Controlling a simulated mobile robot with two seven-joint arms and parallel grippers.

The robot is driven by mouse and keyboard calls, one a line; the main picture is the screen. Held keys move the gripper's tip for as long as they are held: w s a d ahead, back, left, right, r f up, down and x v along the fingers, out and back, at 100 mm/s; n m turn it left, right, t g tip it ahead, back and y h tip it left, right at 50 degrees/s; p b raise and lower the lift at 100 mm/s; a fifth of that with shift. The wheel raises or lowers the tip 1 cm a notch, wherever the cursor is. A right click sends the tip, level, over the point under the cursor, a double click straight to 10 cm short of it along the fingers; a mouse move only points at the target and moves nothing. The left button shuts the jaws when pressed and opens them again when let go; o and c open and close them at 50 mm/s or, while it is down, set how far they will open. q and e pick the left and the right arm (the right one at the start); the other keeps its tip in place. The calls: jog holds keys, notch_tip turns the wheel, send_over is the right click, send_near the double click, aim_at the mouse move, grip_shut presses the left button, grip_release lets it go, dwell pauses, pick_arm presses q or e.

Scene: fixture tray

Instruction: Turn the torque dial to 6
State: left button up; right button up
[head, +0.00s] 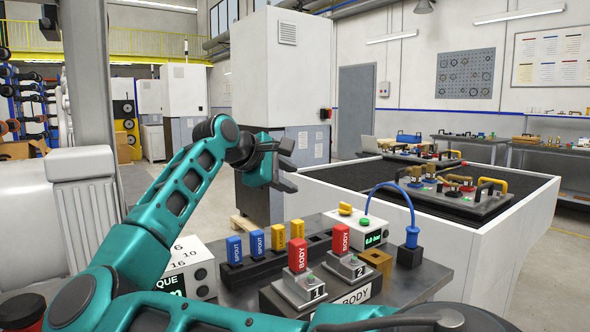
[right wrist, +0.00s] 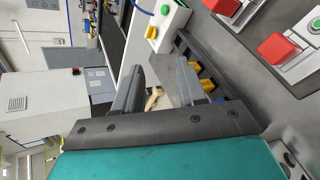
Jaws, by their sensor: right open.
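The white torque box (head: 200,256) stands at the left end of the grey bench in the head view. Its printed numbers, part of the word "TORQUE" and part of a dark display with green characters show. My arm covers the rest of its front, so the dial and its setting are hidden. My right gripper (head: 286,172) is up and to the right of the box, above the bench's far edge, apart from everything. In the right wrist view its two dark fingers (right wrist: 160,72) are spread with nothing between them. My left gripper is not in view.
Red BODY pieces (head: 297,256) sit in numbered fixtures. A box with a green button (head: 365,222) and a blue cable stand behind. A white-walled table (head: 470,250) with trays is at right.

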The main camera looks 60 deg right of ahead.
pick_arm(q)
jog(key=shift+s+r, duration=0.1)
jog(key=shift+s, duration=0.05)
pick_arm(e)
jog(key=shift+s+d+r+n+g+h, duration=0.3)
jog(key=shift+s+r+h, duration=0.1)
jog(key=shift+s+r, duration=0.15)
jog(key=shift+w+a, duration=0.1)
